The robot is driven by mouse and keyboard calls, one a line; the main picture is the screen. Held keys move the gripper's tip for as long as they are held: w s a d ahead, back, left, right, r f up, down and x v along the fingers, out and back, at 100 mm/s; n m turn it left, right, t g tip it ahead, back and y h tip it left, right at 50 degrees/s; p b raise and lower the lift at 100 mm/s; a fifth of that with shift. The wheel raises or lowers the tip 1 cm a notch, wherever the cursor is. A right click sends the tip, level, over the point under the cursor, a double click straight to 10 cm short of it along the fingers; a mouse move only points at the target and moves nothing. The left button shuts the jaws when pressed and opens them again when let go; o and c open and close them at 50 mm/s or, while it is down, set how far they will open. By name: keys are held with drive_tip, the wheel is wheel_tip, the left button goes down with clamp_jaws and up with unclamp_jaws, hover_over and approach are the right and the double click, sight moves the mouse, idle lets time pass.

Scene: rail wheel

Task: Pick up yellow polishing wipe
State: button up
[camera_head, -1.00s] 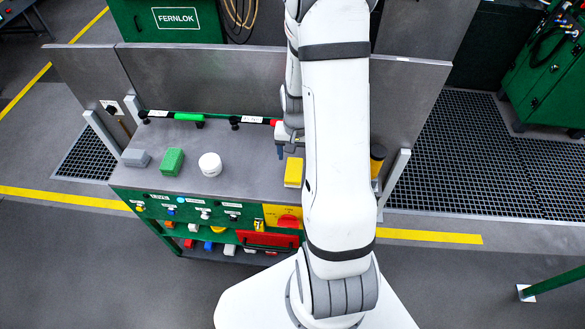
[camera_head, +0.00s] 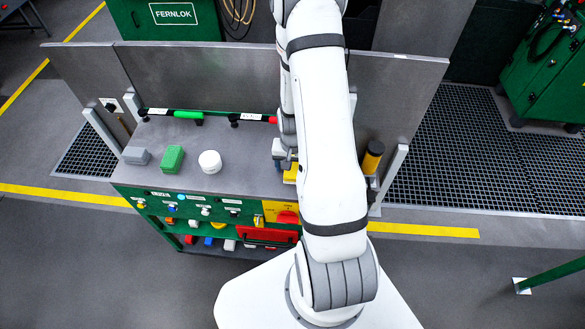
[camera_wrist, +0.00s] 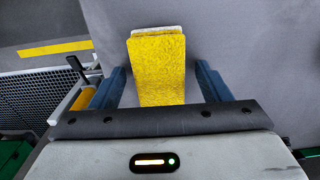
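The yellow polishing wipe (camera_wrist: 158,70) lies on the grey bench top, with a pale edge at its far end in the wrist view. In the head view the wipe (camera_head: 291,174) is mostly hidden behind my arm and gripper. My gripper (camera_wrist: 160,82) is open, with its two blue fingers apart on either side of the wipe. A gap shows between each finger and the wipe. In the head view my gripper (camera_head: 284,163) is over the bench's right part, at the wipe. Its height above the bench is hard to tell.
On the bench (camera_head: 240,172) stand a grey block (camera_head: 136,155), a green block (camera_head: 172,159) and a white round container (camera_head: 210,162), left of my gripper. A black and yellow cylinder (camera_head: 372,158) stands at the right edge. Metal panels (camera_head: 210,80) rise behind.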

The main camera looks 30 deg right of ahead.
drive_tip(key=c, duration=1.1)
wheel_tip(320, 180, up, 10)
drive_tip(key=shift+b, duration=0.7)
drive_tip(key=o, duration=0.5)
drive_tip(key=shift+c, duration=1.5)
